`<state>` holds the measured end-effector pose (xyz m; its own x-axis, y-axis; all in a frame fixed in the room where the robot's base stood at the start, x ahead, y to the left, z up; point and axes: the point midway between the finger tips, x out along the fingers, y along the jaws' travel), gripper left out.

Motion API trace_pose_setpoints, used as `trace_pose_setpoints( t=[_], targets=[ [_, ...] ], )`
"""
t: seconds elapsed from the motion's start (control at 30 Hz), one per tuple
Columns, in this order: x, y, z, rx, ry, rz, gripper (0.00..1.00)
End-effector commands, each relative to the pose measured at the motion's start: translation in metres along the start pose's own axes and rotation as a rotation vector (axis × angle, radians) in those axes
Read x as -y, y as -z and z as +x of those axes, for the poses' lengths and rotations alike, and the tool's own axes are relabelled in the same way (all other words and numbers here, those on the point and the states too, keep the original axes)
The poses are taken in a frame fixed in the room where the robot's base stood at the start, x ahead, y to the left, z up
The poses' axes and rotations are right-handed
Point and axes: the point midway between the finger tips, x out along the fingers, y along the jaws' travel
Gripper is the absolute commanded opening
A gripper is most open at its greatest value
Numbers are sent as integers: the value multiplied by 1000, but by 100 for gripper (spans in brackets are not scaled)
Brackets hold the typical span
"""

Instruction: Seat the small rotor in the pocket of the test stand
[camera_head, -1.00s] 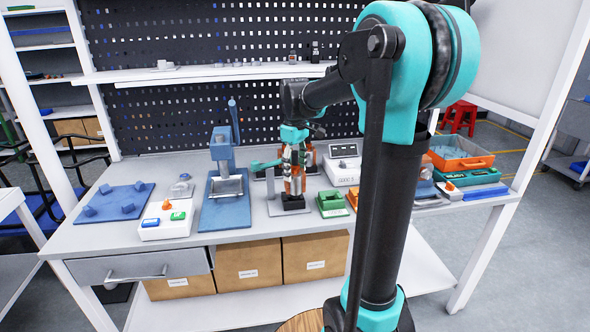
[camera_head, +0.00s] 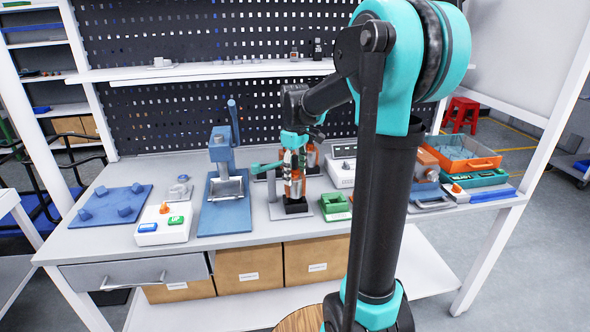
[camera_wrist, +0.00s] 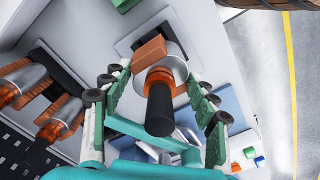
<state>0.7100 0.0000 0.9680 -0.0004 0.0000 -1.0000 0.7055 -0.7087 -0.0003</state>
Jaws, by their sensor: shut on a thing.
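The small rotor (camera_wrist: 160,85) has a black shaft end, orange bands and a silver disc; its shaft end points toward the wrist camera. My gripper (camera_wrist: 160,88) is shut on it, with the green fingers on both sides. In the head view, my gripper (camera_head: 294,160) points down and holds the rotor (camera_head: 295,187) upright over the test stand (camera_head: 277,211), a grey plate with a black block. In the wrist view, the stand's dark square (camera_wrist: 145,34) is partly hidden behind the rotor and an orange block. I cannot tell whether the rotor touches the pocket.
Two similar orange-and-silver rotors (camera_wrist: 60,118) stand in a rack beside the stand. A blue press (camera_head: 224,205) stands to the left, a green block (camera_head: 335,206) close to the right. A white button box (camera_head: 164,225) and an orange bin (camera_head: 462,155) are farther off.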

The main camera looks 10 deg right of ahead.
Motion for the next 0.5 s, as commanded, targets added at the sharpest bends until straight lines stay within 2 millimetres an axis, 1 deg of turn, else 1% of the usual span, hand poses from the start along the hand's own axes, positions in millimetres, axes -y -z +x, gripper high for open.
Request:
trace_pose_setpoints(
  t=[0.3, 0.5],
  targets=[
    [0, 0, 15, 0, 0, 0, 0],
    [0, 0, 21, 0, 0, 0, 0]
  ],
)
